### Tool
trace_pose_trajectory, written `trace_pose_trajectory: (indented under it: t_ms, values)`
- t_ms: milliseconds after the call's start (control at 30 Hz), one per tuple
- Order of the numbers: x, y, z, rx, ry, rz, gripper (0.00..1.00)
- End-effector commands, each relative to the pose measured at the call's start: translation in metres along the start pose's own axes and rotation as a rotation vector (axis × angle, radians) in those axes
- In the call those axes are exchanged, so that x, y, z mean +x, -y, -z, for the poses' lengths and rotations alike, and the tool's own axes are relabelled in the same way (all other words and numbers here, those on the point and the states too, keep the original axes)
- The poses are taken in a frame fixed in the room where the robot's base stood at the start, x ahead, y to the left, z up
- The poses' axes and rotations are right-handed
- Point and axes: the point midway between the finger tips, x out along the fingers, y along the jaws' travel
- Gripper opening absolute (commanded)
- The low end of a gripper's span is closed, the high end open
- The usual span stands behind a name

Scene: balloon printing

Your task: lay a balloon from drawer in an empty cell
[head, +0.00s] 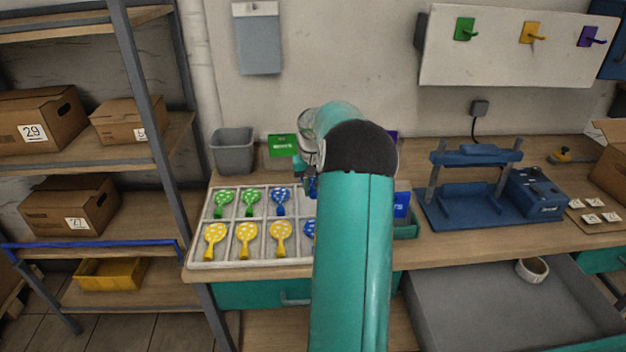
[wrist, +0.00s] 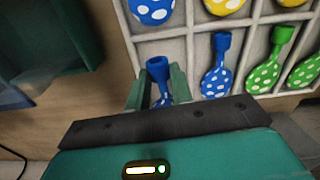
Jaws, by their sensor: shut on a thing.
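My gripper (wrist: 160,85) is shut on a blue balloon with white dots. The blue balloon's neck (wrist: 158,68) shows between the fingers in the wrist view; its body is mostly hidden behind the gripper mount. The white tray (head: 200,252) on the bench has two rows of cells. The back row shows green (head: 223,203), green (head: 251,202) and blue (head: 281,200) balloons. The front row shows several yellow ones (head: 247,238) and a blue one (head: 308,228) partly behind my arm. In the wrist view, the back-row end cell (wrist: 183,48) looks bare, beside the held balloon.
My arm hides the tray's right end in the head view. A grey bin (head: 233,152) and a green sign (head: 283,146) stand behind the tray. A blue press (head: 470,190) stands to the right. An open grey drawer (head: 480,310) holds a white bowl (head: 532,269).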

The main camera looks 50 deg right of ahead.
Motion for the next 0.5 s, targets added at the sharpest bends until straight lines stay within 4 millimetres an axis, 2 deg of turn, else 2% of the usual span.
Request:
trace_pose_trajectory:
  t_ms: [300,500]
  values:
    - [0.036,-0.001,0.002,0.002,0.003,0.000,0.10]
    - [0.052,0.000,0.003,0.001,0.002,0.000,0.10]
